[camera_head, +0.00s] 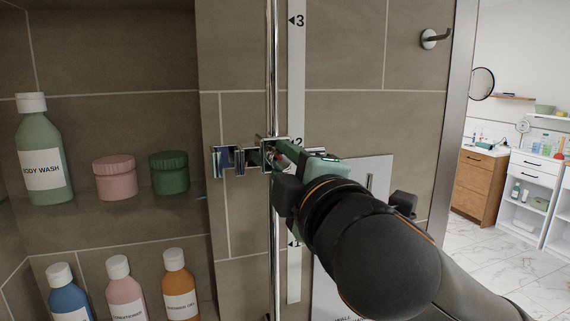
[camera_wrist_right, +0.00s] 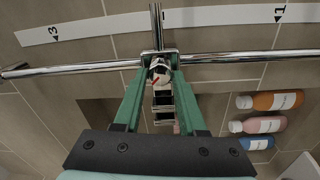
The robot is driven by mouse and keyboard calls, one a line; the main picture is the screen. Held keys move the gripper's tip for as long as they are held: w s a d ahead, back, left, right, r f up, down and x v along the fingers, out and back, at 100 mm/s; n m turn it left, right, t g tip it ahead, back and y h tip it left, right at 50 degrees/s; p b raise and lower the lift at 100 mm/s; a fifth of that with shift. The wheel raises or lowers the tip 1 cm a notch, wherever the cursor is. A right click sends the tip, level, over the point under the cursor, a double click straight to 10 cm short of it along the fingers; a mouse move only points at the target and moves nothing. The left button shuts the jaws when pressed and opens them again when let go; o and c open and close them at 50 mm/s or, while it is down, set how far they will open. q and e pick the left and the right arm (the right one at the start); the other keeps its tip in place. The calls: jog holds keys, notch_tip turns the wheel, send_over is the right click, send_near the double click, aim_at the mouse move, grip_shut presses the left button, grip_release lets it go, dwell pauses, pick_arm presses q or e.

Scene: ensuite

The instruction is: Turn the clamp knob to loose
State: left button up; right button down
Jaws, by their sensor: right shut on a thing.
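The clamp (camera_head: 238,160) is a shiny chrome fitting on a vertical chrome rail (camera_head: 275,70), near the 2 mark of a white scale strip (camera_head: 297,80). In the right wrist view the clamp knob (camera_wrist_right: 159,68) is a small round chrome piece with a red mark, between the fingertips. My right gripper (camera_head: 278,158), with green fingers, is shut on the knob; its fingers also show in the wrist view (camera_wrist_right: 160,75). The knob is mostly hidden by the gripper in the head view. My left gripper is not in view.
A tiled niche at left holds a body wash bottle (camera_head: 44,155), a pink jar (camera_head: 115,177) and a green jar (camera_head: 169,173) on a shelf. Several bottles stand below. A white panel (camera_head: 375,175) is behind my right arm. Open floor and cabinets (camera_head: 478,185) lie at right.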

jog(key=shift+c, duration=2.4)
grip_release()
jog(key=shift+s+d, duration=0.1)
jog(key=shift+s, duration=0.25)
jog(key=b+v, duration=0.2)
jog(key=v, duration=0.9)
jog(key=shift+s+d, duration=0.15)
jog(key=shift+s, duration=0.2)
jog(key=shift+f, duration=0.1)
